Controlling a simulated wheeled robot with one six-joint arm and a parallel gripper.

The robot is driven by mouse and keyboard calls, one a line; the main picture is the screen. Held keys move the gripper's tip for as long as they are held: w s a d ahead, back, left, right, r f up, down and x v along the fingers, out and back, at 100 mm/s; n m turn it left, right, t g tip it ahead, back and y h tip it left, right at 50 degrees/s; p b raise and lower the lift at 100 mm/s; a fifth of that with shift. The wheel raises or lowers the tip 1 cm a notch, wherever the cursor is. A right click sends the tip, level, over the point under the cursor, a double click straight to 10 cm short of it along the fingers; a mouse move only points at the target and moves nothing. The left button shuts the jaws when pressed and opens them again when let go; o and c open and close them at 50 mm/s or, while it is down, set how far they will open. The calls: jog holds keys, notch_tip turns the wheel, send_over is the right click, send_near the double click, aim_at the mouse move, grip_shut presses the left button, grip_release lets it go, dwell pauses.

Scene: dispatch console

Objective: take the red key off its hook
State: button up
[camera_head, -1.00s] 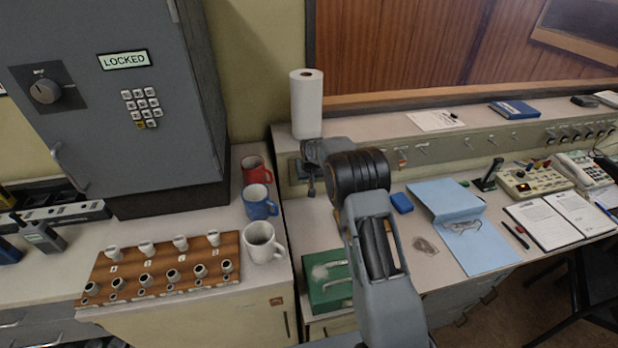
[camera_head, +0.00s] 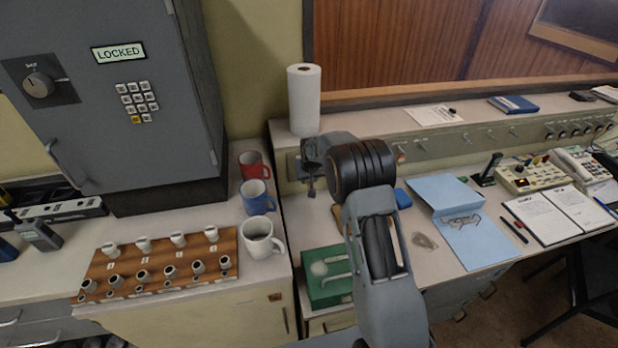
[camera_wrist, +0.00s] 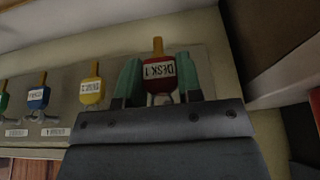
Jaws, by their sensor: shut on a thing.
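The red key (camera_wrist: 159,72) shows in the wrist view with a "DESK 1" label, which appears upside down. My gripper (camera_wrist: 159,80) has its two teal fingers on either side of it, shut on it. The gripper body covers the lower part of the red key in the picture, so I cannot tell whether it still touches its hook. In the head view my gripper (camera_head: 311,187) is at the wall panel left of the wrist, and the red key cannot be made out there.
A yellow key (camera_wrist: 92,91) and a blue key (camera_wrist: 38,98) hang beside the red one on hooks, with a green key (camera_wrist: 3,102) at the edge. A paper towel roll (camera_head: 304,100) stands above. Mugs, including a blue one (camera_head: 257,197), stand left. A green box (camera_head: 326,285) lies below.

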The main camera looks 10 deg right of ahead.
jog(key=shift+s+r, duration=0.35)
jog(key=shift+s, duration=0.5)
jog(key=shift+s+r, duration=0.3)
jog(key=shift+s, duration=0.55)
jog(key=shift+s+r, duration=0.35)
jog(key=shift+s, duration=0.5)
jog(key=shift+r, duration=0.1)
